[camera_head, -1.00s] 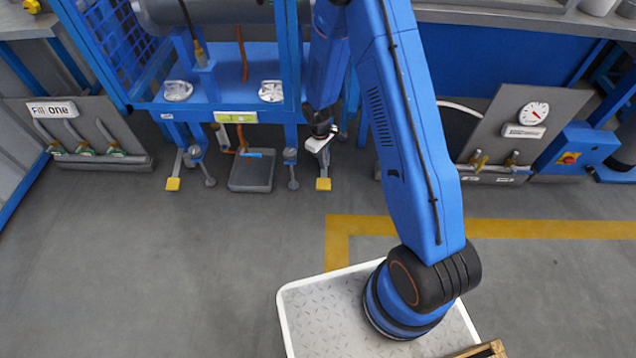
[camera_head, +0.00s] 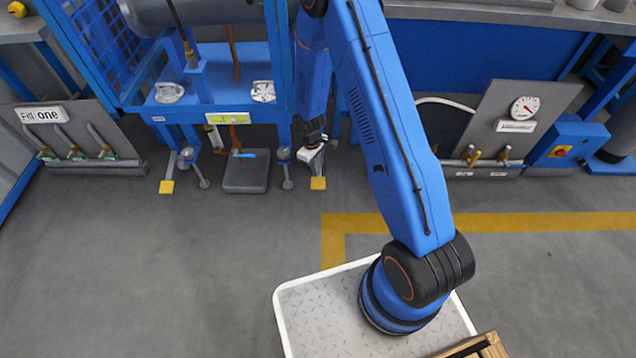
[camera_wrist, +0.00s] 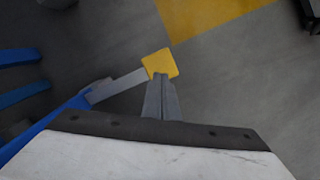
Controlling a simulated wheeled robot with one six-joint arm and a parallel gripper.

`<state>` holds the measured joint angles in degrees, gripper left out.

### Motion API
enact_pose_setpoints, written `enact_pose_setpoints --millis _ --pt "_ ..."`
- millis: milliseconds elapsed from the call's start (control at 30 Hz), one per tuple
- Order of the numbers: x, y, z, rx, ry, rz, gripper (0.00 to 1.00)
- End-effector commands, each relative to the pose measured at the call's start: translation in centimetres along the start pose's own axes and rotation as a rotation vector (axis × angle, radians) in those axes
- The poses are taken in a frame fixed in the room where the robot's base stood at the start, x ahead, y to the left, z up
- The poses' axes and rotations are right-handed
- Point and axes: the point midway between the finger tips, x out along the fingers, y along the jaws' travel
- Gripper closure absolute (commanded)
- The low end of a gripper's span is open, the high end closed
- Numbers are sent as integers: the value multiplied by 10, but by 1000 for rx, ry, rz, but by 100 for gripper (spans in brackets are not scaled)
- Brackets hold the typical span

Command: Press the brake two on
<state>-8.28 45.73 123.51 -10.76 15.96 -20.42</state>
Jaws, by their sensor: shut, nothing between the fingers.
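A yellow brake pedal (camera_head: 318,183) on a grey lever sits low at the right foot of the blue frame. The same pedal fills the upper middle of the wrist view (camera_wrist: 160,62), with its lever running down to the left. A second yellow pedal (camera_head: 166,187) is at the left foot of the frame. No label shows which is brake two. My gripper (camera_head: 315,168) is just above the right pedal. In the wrist view its closed, empty fingers (camera_wrist: 161,80) overlap the pedal's lower edge; I cannot tell whether they touch it.
A grey box (camera_head: 246,172) stands on the floor between the pedals. The blue frame (camera_head: 205,108) rises behind them. A gauge panel (camera_head: 510,120) and a blue switch box (camera_head: 568,145) are at the right. The grey floor in front is clear, with a yellow line (camera_head: 480,222).

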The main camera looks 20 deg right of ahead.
Motion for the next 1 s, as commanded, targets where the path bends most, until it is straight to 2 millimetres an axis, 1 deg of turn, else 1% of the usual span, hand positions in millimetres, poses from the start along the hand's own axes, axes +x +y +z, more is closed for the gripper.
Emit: enact_pose_setpoints --millis 33,200,400,567,867,1000 --pt "7 0 0 0 -1 -1 100" --pt "24 0 0 0 -1 -1 100" --pt "36 0 0 1 0 0 100" --pt "40 0 0 2 1 0 100" --pt "40 0 0 1 0 0 100" --pt "44 0 0 0 -1 0 100"
